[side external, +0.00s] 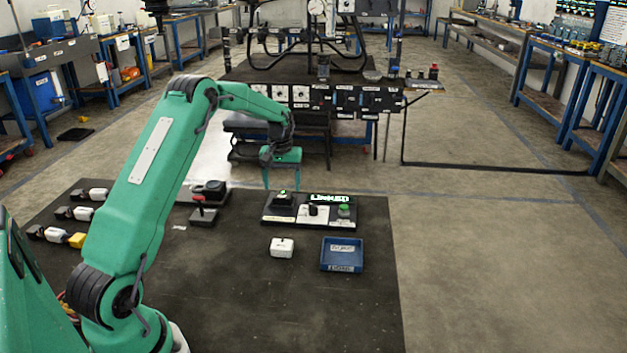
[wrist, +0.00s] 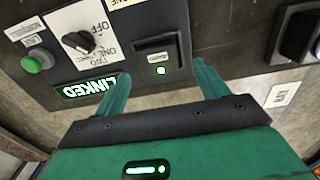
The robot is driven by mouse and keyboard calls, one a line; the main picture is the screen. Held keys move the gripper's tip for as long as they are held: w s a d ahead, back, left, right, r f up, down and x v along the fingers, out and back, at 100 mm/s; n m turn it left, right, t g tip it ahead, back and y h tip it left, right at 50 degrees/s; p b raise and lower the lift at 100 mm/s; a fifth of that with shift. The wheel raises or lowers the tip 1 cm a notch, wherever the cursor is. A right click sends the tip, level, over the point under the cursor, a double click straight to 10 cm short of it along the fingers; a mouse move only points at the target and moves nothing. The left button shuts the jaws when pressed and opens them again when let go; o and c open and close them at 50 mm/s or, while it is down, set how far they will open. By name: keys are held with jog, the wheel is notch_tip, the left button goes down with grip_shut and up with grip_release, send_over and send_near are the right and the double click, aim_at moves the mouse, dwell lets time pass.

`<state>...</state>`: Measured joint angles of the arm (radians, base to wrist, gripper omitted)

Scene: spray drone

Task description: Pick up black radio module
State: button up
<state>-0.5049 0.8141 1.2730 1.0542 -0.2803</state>
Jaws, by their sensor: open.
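A black module (side external: 283,198), which looks like the radio module, sits in a seat at the left end of a dark control panel (side external: 325,220). In the wrist view the module (wrist: 157,52) has a lit white-green lamp near its lower edge. My gripper (side external: 281,184) is open and empty, pointing down above and about the module. In the wrist view my gripper's fingertips (wrist: 161,70) lie on either side of the module, apart from it. I cannot tell the exact height between them.
The panel also carries a lit LINKED sign (side external: 329,197), a black knob (side external: 313,210) and a green button (side external: 344,209). A white block (side external: 282,247) and a blue tray (side external: 342,267) stand in front.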

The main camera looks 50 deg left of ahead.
aim_at(283, 194)
jog(key=shift+f, duration=1.55)
jog(key=shift+c, duration=0.2)
jog(key=c, duration=1.1)
jog(key=shift+r, duration=0.1)
jog(key=shift+r, duration=0.45)
notch_tip(283, 194, up, 3)
jog(key=shift+r, duration=0.15)
jog(key=d+r, duration=0.2)
jog(key=d, duration=0.2)
jog(key=d+r, duration=0.2)
jog(key=d, duration=0.2)
jog(key=d+r, duration=0.2)
jog(key=d, duration=0.1)
jog(key=shift+s+d+r, duration=0.2)
jog(key=shift+d+r, duration=0.15)
jog(key=shift+d, duration=0.05)
